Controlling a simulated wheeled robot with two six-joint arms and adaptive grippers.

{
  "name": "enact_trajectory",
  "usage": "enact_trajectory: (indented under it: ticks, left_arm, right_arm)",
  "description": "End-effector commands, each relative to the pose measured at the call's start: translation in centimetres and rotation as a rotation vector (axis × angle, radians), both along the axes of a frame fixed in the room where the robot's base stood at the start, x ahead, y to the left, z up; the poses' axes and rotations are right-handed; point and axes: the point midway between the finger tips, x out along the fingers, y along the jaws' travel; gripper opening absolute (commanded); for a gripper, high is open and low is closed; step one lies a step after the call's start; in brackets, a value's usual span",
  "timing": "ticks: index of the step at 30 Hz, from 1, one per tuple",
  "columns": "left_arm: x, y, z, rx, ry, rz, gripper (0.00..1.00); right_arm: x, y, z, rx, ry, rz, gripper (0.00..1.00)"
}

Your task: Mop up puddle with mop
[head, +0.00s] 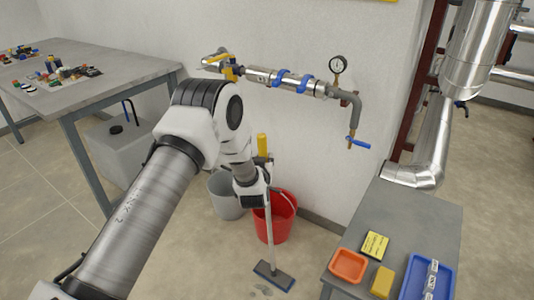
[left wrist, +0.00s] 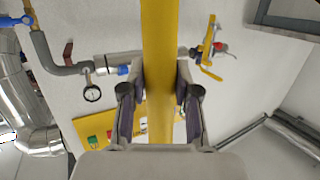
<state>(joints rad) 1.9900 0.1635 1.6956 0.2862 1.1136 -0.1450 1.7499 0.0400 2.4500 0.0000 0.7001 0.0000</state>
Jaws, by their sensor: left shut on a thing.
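The mop has a yellow grip (head: 262,143), a pale shaft (head: 270,222) and a flat dark head (head: 273,275) that appears to rest on the floor. My left gripper (head: 263,163) is shut around the yellow grip, partly hidden by my own arm. In the left wrist view both fingers (left wrist: 160,100) press on the yellow handle (left wrist: 159,40) from either side. The puddle (head: 262,289) shows as small dark wet patches on the floor, just in front of the mop head. Whether the head touches it I cannot tell. My right gripper is not in view.
A red bucket (head: 283,222) stands behind the shaft, with a grey bucket (head: 226,203) to its left. A grey bench (head: 430,215) at right holds an orange tray (head: 348,266) and a blue tray (head: 413,277). Pipes (head: 262,77) run along the wall. Floor at lower left is clear.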

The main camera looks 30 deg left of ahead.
Motion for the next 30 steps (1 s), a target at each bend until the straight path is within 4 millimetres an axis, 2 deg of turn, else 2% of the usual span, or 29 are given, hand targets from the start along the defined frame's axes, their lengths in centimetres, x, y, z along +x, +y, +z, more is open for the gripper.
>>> enact_trajectory:
  ticks: [3, 30]
  left_arm:
    - [-1.1, 0.0, -0.5, 0.0, 0.016, -0.002, 0.0]
    - [-7.6, 0.5, -0.2, 0.002, 0.011, -0.001, 0.0]
  right_arm:
    - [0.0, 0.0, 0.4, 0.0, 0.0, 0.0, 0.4]
    - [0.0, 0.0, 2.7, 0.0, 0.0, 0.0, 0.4]
